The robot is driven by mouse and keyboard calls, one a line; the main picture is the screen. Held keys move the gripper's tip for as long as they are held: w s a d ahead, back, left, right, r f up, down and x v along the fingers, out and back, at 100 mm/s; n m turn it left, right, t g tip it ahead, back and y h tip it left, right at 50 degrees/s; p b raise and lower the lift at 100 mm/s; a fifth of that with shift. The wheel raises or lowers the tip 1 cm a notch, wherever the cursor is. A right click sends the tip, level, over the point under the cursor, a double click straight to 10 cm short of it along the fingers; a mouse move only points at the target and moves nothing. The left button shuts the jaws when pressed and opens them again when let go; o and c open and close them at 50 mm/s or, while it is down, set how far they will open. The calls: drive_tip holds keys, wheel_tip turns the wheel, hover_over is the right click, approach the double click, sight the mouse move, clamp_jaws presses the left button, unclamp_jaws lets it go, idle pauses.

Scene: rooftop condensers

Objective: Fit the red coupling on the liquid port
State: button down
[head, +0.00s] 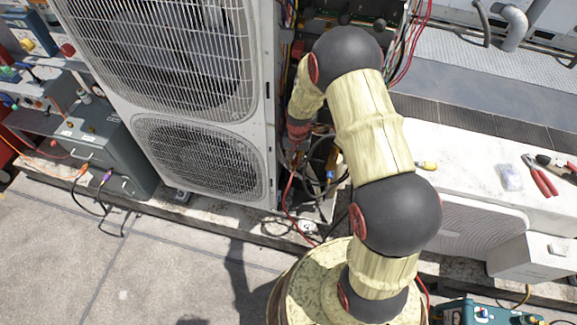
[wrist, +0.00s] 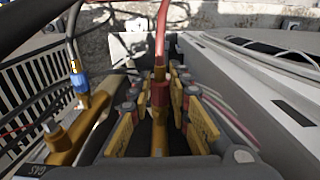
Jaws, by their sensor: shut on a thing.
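In the wrist view my gripper (wrist: 158,102) is shut on the red coupling (wrist: 160,94), with yellow-padded fingers on both sides of it. A red hose (wrist: 160,35) runs up from the coupling's brass end. A brass fitting (wrist: 159,138) lies in line just below the coupling, between the fingers; it looks like the liquid port. I cannot tell whether the coupling is seated on it or only lined up. In the head view my gripper is mostly hidden beside the condenser's open side, and the red hose (head: 287,194) hangs below it.
A brass gas valve (wrist: 66,140) with a blue coupling (wrist: 80,84) and grey hose stands close left of my gripper. The condenser (head: 262,130) has loose cables at its open side. A white ledge (head: 470,165) at right holds red-handled pliers (head: 541,178).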

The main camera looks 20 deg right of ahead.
drive_tip(key=shift+w+d+r+t, duration=0.15)
drive_tip(key=shift+w+r, duration=0.15)
drive_tip(key=shift+w, duration=0.35)
drive_tip(key=shift+w+d+r+t, duration=0.15)
drive_tip(key=shift+w+r, duration=0.15)
drive_tip(key=shift+w, duration=0.35)
drive_tip(key=c, duration=1.6)
unclamp_jaws()
drive_tip(key=shift+o, duration=0.3)
drive_tip(key=shift+s+a, duration=0.1)
drive_tip(key=shift+s, duration=0.05)
drive_tip(key=shift+s+a+f+p, duration=0.3)
drive_tip(key=shift+s+f+p, duration=0.1)
drive_tip(key=shift+s+p, duration=0.3)
drive_tip(key=s, duration=0.1)
drive_tip(key=s+a, duration=0.1)
drive_tip(key=s, duration=0.1)
drive_tip(key=s+a+p, duration=0.1)
drive_tip(key=s, duration=0.1)
drive_tip(key=shift+a+f, duration=0.15)
